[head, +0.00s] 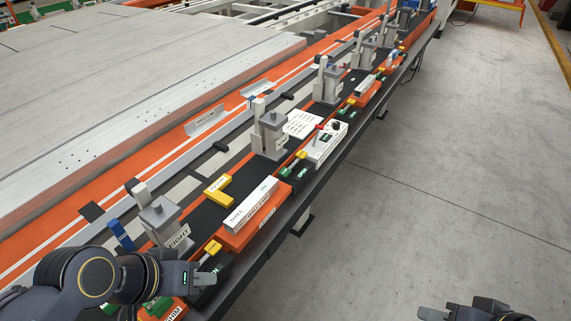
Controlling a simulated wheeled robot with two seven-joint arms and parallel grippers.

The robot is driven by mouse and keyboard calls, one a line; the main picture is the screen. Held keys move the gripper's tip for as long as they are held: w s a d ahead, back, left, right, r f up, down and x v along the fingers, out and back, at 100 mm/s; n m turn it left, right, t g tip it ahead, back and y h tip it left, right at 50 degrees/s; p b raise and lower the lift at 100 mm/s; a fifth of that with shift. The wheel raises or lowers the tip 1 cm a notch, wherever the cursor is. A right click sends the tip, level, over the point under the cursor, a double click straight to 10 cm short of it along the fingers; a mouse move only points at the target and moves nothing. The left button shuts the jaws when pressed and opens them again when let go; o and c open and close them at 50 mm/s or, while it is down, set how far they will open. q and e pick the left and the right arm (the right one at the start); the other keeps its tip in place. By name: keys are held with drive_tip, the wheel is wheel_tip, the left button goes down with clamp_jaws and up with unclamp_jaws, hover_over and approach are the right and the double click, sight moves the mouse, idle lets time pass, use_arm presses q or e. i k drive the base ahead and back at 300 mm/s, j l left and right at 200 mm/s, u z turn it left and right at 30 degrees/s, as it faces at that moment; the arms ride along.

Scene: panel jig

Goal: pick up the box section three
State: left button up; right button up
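A long white box section (251,205) with printed labels lies on an orange block (258,222) along the jig's front edge. A second, smaller white bar (365,86) lies on an orange block further back. The print is too small to tell which is number three. My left gripper (205,277) is low at the left, nearer the camera than the long white section and apart from it. Its finger gap does not show clearly. My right gripper (462,311) is partly cut off at the bottom right, over the floor, away from the jig.
Grey clamp posts (163,218) and (270,133) stand along the jig behind the white parts. A yellow block (218,190) lies behind the long section. A white control box (325,143) sits further along. A large grey panel (110,95) fills the left; open floor (440,160) lies right.

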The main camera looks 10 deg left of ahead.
sight(243, 214)
drive_tip(key=i+l+u, duration=0.4)
drive_tip(key=i+l, duration=0.15)
drive_tip(key=i, duration=0.15)
drive_tip(key=i+l+u, duration=0.45)
drive_tip(key=i+l, duration=0.15)
drive_tip(key=l, duration=0.2)
drive_tip(key=u, duration=2.45)
